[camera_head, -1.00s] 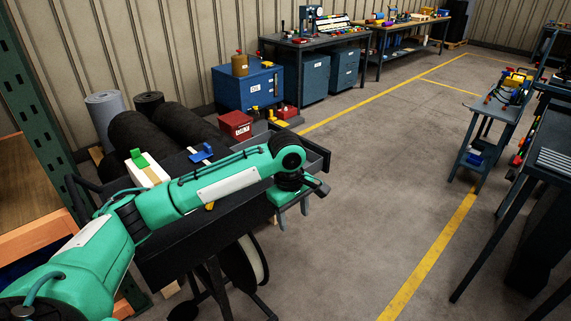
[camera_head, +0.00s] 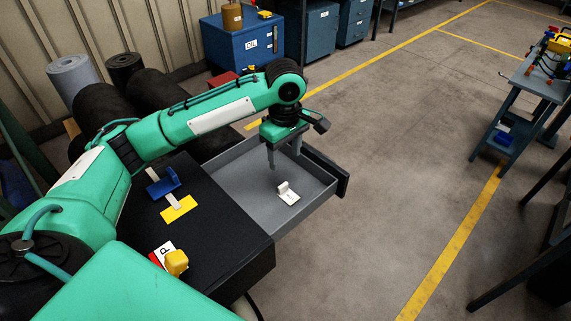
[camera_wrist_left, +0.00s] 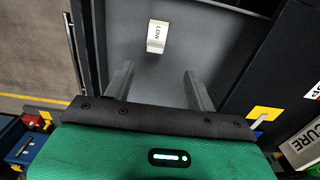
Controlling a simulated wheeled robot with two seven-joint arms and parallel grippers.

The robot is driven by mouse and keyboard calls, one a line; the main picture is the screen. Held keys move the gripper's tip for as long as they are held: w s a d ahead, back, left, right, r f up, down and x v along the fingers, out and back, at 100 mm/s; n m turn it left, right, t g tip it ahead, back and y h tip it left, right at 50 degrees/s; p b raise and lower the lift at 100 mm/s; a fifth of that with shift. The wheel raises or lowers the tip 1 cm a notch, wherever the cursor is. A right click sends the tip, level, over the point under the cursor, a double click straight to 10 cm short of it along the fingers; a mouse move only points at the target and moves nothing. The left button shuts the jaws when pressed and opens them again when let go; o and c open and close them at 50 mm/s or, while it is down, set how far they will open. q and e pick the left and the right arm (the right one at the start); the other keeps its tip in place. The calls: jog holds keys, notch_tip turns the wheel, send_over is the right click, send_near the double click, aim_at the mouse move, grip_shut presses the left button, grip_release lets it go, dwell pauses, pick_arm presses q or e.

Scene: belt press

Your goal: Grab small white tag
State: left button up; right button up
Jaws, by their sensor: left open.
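A small white tag (camera_head: 288,194) with an upright grip lies on the floor of an open grey drawer (camera_head: 240,206). In the left wrist view the tag (camera_wrist_left: 157,37) reads "LOW" and lies ahead of the fingertips, between their lines. My left gripper (camera_head: 284,160) points down over the drawer, open and empty. It is above the tag and slightly toward the drawer's far side, apart from it. Its two fingers also show in the left wrist view (camera_wrist_left: 159,72). My right gripper is not in view.
The black bench top (camera_head: 215,250) beside the drawer holds a blue clip (camera_head: 163,183), a yellow tag (camera_head: 179,209) and a sign with a yellow grip (camera_head: 177,262). The drawer around the white tag is clear. Open floor lies to the right.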

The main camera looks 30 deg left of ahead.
pick_arm(q)
jog(key=p, duration=0.1)
send_over(284, 186)
jog(key=f, duration=0.8)
jog(key=shift+s+d+f, duration=0.2)
jog(key=shift+d+f, duration=0.05)
jog(key=shift+f, duration=0.1)
jog(key=f, duration=0.1)
jog(key=f+p, duration=0.1)
jog(key=f, duration=0.1)
jog(key=shift+w+a+f, duration=0.25)
jog(key=shift+a+f, duration=0.05)
jog(key=shift+a, duration=0.05)
jog(key=shift+f, duration=0.45)
jog(key=c, duration=1)
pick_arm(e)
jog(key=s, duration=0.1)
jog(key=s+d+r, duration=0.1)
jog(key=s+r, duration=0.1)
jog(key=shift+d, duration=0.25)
